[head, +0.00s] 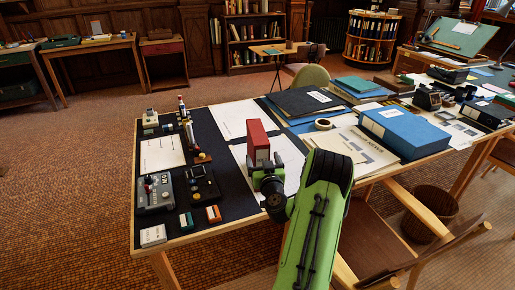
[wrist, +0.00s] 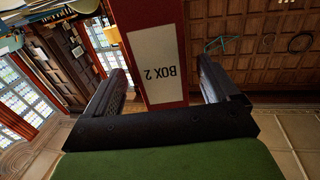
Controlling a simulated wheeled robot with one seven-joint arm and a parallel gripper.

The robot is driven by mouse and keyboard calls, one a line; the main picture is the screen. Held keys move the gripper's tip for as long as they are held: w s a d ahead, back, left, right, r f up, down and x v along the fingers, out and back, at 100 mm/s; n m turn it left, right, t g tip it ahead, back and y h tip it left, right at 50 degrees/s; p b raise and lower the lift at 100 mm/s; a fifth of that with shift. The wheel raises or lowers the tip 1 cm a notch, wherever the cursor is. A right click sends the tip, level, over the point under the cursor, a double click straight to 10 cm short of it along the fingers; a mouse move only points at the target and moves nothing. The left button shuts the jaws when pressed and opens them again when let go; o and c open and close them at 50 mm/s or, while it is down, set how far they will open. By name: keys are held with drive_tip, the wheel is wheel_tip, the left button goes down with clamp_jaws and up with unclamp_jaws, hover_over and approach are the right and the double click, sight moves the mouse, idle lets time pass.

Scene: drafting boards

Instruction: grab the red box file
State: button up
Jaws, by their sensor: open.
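The red box file (head: 258,141) stands upright on white paper on the dark drafting mat of the desk. My gripper (head: 264,170) is right at its near side, low down. In the wrist view the red box file (wrist: 152,32) stands between the two dark fingers of my gripper (wrist: 162,78), with its white label reading "BOX 2" upside down. The fingers are apart, with a gap visible on each side of the box. The box's lower near part is hidden by my gripper in the head view.
A blue box file (head: 405,132) lies to the right, beside papers and a tape roll (head: 323,124). Small devices, including a grey one (head: 154,192), stand to the left. A wooden chair (head: 385,235) is at the desk's near right. White paper (head: 238,115) lies flat behind the red box.

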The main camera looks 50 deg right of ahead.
drive_tip(key=shift+w+d+r, duration=0.15)
drive_tip(key=shift+w+d, duration=0.1)
drive_tip(key=p+x, duration=0.3)
drive_tip(key=x, duration=0.2)
drive_tip(key=shift+w+d+p, duration=0.1)
drive_tip(key=shift+w+p, duration=0.05)
drive_tip(key=shift+p, duration=0.2)
clamp_jaws()
drive_tip(key=shift+r, duration=0.1)
